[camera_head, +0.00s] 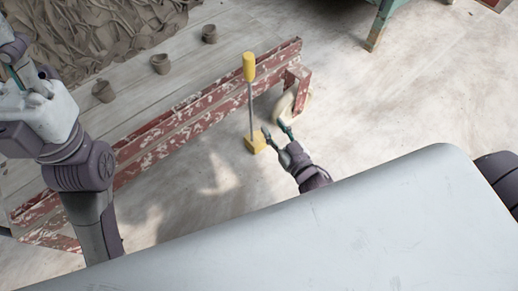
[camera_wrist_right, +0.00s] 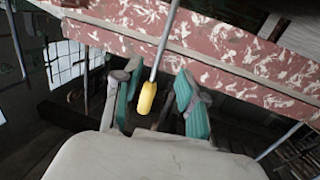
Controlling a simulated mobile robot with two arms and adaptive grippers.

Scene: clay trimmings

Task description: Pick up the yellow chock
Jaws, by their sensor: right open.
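The yellow chock (camera_head: 255,145) is a small wedge-like block on the pale floor, beside the red beam. A thin grey rod rises from it to a yellow handle (camera_head: 249,67). My right gripper (camera_head: 275,129) is open and empty, just right of the chock and rod, apart from them. In the right wrist view my right gripper (camera_wrist_right: 158,75) has its teal fingers spread, with the rod and a yellow rounded end (camera_wrist_right: 147,97), seemingly the handle, showing between them. The chock block is not clearly seen there. Part of my left gripper (camera_head: 14,72) shows at the left edge; its jaws are unclear.
A teal-legged stand (camera_head: 381,24) is at top right. Floor right of the wheel is clear.

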